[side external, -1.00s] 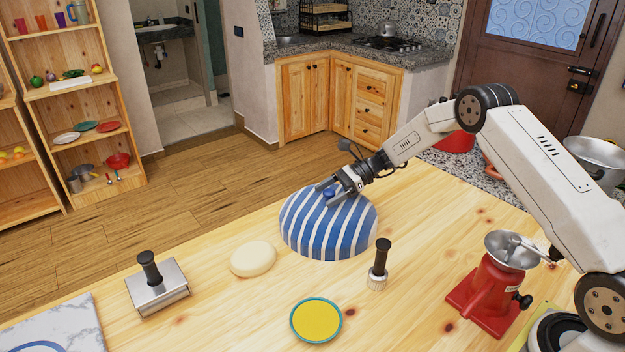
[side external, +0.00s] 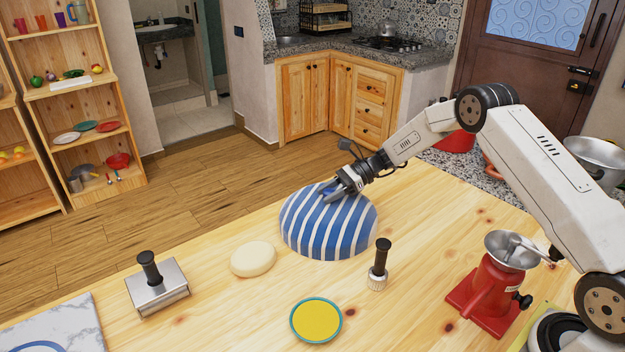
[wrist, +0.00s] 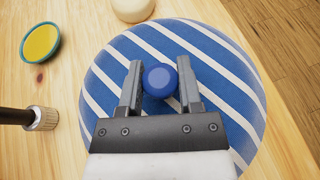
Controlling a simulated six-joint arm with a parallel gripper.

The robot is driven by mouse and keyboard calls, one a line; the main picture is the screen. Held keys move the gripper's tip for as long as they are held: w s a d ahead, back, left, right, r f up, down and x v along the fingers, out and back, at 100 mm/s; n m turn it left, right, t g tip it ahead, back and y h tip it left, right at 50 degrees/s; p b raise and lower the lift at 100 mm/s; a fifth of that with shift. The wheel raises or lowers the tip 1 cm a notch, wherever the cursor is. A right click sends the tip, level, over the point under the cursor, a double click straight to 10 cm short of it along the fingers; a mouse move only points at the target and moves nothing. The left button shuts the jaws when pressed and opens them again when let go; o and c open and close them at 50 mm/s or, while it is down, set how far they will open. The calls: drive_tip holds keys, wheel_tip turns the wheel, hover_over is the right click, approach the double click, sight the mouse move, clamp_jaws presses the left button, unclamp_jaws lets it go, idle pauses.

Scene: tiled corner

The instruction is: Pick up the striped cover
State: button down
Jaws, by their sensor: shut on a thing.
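The striped cover (side external: 328,228) is a blue and white dome resting on the wooden table, with a round blue knob on top. In the wrist view the cover (wrist: 105,75) fills the middle, and its knob (wrist: 160,80) sits between my two fingers. My gripper (side external: 334,189) is at the top of the cover, shut on the knob. The gripper also shows in the wrist view (wrist: 159,84). In the side view the fingers mostly hide the knob. The cover's rim appears to be on the table, and what is under it is hidden.
A pale round dough (side external: 253,259) lies left of the cover. A black-handled tool (side external: 378,266) stands close at its right. A yellow dish (side external: 316,320), a metal press (side external: 158,287) and a red grinder (side external: 490,290) are nearer the front. Bare table lies between them.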

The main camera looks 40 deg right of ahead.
drive_tip(key=shift+r, duration=5)
drive_tip(key=shift+d, duration=0.1)
